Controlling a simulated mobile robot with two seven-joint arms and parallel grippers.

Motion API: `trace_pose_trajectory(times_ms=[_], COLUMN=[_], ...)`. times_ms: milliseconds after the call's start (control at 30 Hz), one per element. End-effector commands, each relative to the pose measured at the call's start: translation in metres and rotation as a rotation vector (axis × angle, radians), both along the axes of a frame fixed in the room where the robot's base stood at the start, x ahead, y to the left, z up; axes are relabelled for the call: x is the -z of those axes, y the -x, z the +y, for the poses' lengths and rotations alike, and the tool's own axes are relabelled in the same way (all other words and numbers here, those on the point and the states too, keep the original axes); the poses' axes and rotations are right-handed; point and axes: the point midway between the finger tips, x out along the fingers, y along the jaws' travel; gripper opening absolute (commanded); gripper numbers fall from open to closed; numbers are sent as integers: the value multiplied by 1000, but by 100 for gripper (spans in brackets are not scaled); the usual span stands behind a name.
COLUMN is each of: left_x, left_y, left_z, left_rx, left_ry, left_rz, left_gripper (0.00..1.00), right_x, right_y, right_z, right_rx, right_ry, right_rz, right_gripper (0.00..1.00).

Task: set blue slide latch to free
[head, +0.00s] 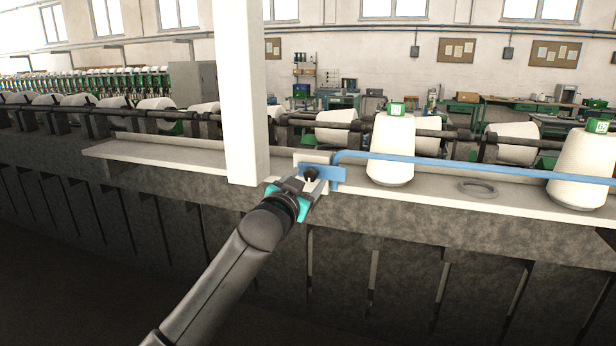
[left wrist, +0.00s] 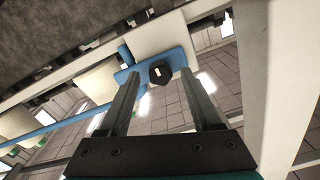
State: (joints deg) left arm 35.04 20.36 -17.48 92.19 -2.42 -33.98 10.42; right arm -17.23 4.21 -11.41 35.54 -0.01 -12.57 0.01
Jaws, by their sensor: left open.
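The blue slide latch (head: 333,174) is a small blue plate with a black knob (head: 311,173), set at the left end of a long blue bar (head: 470,167), beside a white post. In the left wrist view the latch plate (left wrist: 178,57) and the dark, many-sided knob (left wrist: 160,72) lie straight ahead, near the fingertips. My left gripper (head: 305,183) is at the latch from the front. Its fingers (left wrist: 160,84) are apart and empty, one to each side of the knob; I cannot tell whether they touch the plate. My right gripper is in neither view.
The white post (head: 240,95) rises just left of the latch. White cones (head: 392,150) stand on the ledge (head: 430,195) to the right, with a grey ring (head: 478,188) lying between them. The bar runs in front of the cones. The space before the ledge is clear.

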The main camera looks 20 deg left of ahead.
Motion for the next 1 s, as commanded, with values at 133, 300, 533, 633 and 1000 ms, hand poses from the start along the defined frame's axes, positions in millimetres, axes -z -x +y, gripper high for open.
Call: trace_pose_trajectory(times_ms=[133, 300, 533, 633, 1000], left_x=[-1, 0, 0, 0, 0], left_y=[-10, -14, -14, -14, -14], left_z=[0, -1, -1, -1, -1], left_rx=[-1, 0, 0, 0, 0], left_ry=[0, 0, 0, 0, 0], left_rz=[-1, -1, -1, -1, 0], left_gripper=[66, 66, 66, 59, 17], right_x=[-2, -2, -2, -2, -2], right_y=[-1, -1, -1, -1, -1], right_z=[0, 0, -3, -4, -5], right_rx=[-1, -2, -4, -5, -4], right_ry=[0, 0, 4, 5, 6], right_rz=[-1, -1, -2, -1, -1], right_gripper=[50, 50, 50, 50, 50])
